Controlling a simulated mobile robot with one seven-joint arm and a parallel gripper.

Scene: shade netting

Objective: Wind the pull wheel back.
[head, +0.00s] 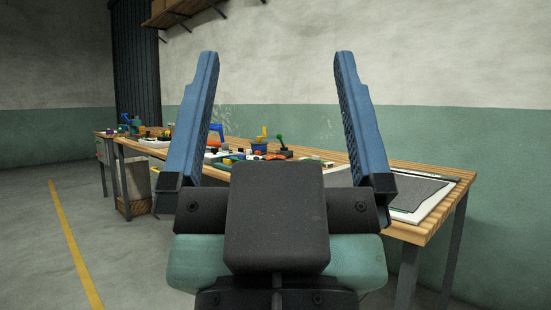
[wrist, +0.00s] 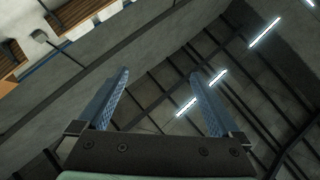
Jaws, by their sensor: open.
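My gripper (head: 276,55) is open and empty, its two blue fingers raised wide apart in front of the workbench (head: 440,225). It also shows open in the wrist view (wrist: 159,73), with nothing between the fingers. I cannot make out a pull wheel in either view. Small things stand on the bench beyond my gripper, among them a green lever-like piece (head: 281,142) and a yellow upright piece (head: 263,133). They are too small to tell which, if any, is the wheel's. My gripper and wrist hide part of the bench.
A dark sheet on a white board (head: 420,192) lies at the bench's right end. A crate (head: 136,187) stands under the left part. A wooden shelf (head: 180,13) hangs high on the wall. The floor at left, with a yellow line (head: 76,245), is clear.

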